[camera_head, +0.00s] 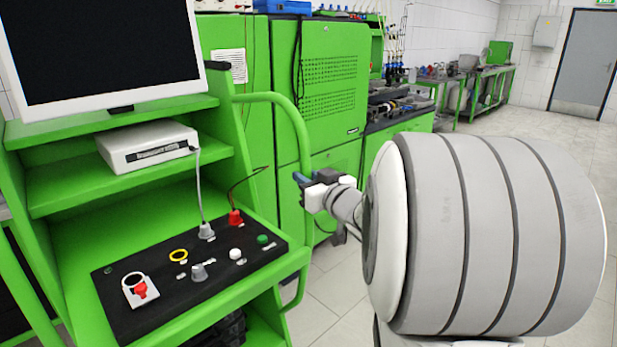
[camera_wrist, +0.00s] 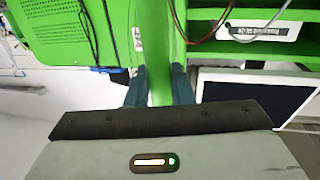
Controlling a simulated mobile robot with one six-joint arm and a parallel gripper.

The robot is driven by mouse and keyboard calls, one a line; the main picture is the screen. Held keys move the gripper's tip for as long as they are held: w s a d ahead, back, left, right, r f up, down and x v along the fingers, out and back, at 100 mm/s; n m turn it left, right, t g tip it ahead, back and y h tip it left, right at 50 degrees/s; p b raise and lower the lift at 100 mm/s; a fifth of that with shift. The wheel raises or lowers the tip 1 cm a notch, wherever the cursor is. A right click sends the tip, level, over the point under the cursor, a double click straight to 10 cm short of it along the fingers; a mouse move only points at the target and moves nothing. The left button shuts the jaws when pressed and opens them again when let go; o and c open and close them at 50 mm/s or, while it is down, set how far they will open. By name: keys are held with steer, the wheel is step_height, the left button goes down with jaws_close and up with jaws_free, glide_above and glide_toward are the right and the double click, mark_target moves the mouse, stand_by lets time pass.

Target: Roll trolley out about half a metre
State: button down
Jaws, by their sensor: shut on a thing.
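The green trolley (camera_head: 200,262) stands at the left in the head view, with shelves, a monitor (camera_head: 105,45), a white box unit (camera_head: 147,146) and a black control panel (camera_head: 190,275). A bent green tube handle (camera_head: 296,125) runs down its right side. My gripper (camera_head: 301,179) is at this handle, at about panel-top height. In the wrist view my gripper (camera_wrist: 160,88) has its two blue-grey fingers on either side of the green handle tube (camera_wrist: 160,50), shut on it. The trolley's wheels are out of view.
Green cabinets (camera_head: 330,85) stand close behind the trolley. A workbench with equipment (camera_head: 400,105) follows, then green tables (camera_head: 480,85) further back. Tiled floor (camera_head: 325,295) is open at the lower middle and right. A grey door (camera_head: 583,62) is at the far right.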

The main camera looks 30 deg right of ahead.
steer(key=shift+r, duration=0.1)
steer(key=c, duration=1.3)
jaws_free()
steer(key=shift+w, duration=0.15)
steer(key=shift+s+d, duration=0.15)
steer(key=shift+s, duration=1.15)
steer(key=shift+s+d, duration=0.2)
steer(key=shift+s, duration=1.1)
steer(key=shift+s+d, duration=0.15)
steer(key=shift+s, duration=1.15)
steer(key=shift+w, duration=0.1)
